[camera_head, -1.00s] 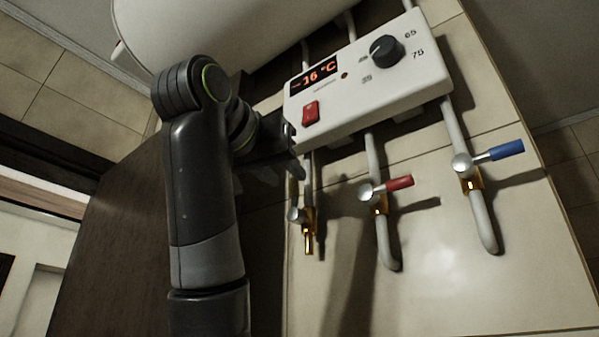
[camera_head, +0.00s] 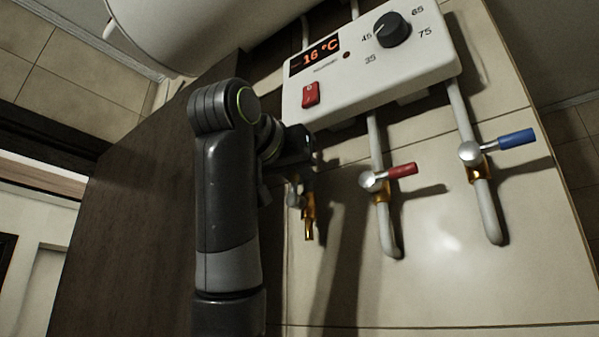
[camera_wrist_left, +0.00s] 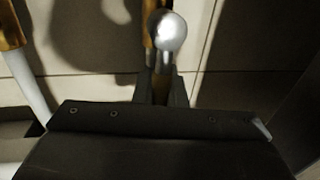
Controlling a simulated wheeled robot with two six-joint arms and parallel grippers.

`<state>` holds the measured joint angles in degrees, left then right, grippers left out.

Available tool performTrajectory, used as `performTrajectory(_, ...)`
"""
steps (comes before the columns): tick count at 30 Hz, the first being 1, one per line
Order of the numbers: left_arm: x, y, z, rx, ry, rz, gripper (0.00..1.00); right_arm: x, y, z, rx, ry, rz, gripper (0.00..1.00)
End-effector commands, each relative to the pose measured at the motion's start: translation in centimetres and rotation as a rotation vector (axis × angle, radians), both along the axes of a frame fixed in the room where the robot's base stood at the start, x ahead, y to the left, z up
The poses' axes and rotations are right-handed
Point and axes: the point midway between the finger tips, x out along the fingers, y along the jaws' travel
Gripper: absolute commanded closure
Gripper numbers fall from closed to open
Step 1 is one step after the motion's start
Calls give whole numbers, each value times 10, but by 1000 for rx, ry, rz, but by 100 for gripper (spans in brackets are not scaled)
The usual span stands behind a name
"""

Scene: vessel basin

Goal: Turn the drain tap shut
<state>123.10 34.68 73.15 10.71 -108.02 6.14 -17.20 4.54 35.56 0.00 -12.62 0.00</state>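The drain tap (camera_head: 309,212) is the leftmost tap under the heater, with a brass body and a silver knob. In the left wrist view its silver knob (camera_wrist_left: 167,31) shows just beyond my fingertips. My left gripper (camera_head: 303,170) is at the tap's upper part and hides some of it. In the left wrist view the left gripper's fingers (camera_wrist_left: 162,86) stand on either side of the dark stem below the knob. Whether they press on it cannot be told. The tap's lever is mostly hidden. My right gripper is not in view.
The white heater box (camera_head: 370,65), reading 16 °C, hangs just above my left gripper. A red-handled tap (camera_head: 385,177) and a blue-handled tap (camera_head: 490,148) are to the right on pipes. A dark wooden panel (camera_head: 140,220) stands at the left.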

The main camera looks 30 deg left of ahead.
Motion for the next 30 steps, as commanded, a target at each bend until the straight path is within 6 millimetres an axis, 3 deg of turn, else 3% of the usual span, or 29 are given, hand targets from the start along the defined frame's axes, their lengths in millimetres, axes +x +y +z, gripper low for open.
performTrajectory(14, -1, -4, 0, 68, -7, -1, 100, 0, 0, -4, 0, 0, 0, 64)
performTrajectory(30, -3, -28, -8, 517, -43, -1, 100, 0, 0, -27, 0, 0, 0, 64)
